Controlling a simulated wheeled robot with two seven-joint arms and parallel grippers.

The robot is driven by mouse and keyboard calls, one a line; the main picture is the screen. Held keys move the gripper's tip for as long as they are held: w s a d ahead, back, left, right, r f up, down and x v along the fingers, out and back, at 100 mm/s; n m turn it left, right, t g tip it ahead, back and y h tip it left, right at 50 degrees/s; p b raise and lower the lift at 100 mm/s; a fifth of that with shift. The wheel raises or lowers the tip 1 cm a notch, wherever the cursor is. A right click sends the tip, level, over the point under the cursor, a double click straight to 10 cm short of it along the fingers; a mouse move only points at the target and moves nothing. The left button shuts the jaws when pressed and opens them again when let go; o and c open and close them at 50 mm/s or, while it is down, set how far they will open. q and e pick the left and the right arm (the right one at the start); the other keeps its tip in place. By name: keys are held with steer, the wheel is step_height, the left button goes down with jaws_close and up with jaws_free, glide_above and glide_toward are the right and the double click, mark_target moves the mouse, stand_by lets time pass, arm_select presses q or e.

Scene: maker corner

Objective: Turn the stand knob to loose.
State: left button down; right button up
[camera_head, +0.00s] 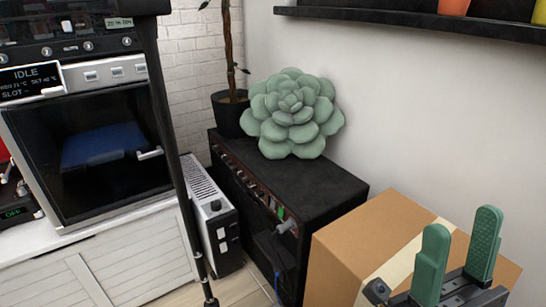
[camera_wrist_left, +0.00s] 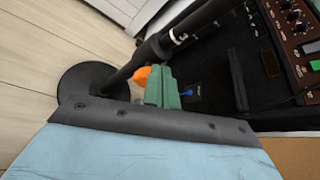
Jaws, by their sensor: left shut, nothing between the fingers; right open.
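The stand is a thin black pole (camera_head: 176,135) running down in front of the oven and the amplifier in the head view. In the left wrist view its pole (camera_wrist_left: 125,75) slants to a round dark base (camera_wrist_left: 82,92). A small orange knob (camera_wrist_left: 146,74) shows by the pole, partly hidden behind my left gripper's green fingers. My left gripper (camera_wrist_left: 160,82) is shut and empty, its fingertips at the knob; I cannot tell whether they touch it. It is not in the head view. My right gripper (camera_head: 462,222) is open and empty in front of the cardboard box.
A black amplifier (camera_head: 325,185) carries a green succulent (camera_head: 293,115) and a potted plant (camera_head: 230,112). A cardboard box (camera_head: 335,262) stands at its right. A white heater-like unit (camera_head: 203,190) and an oven (camera_head: 25,130) are to the left. Wooden floor (camera_wrist_left: 40,60) shows beside the stand base.

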arm_select(q)
steer(key=shift+s+a, duration=0.1)
steer(key=shift+s+a+f, duration=0.55)
steer(key=shift+a+f, duration=0.15)
steer(key=shift+a, duration=0.15)
stand_by(0.5)
steer(key=s+d+p, duration=0.1)
steer(key=s+d, duration=0.2)
steer(key=s, duration=0.2)
steer(key=shift+r, duration=0.3)
stand_by(0.4)
steer(key=shift+s, duration=0.1)
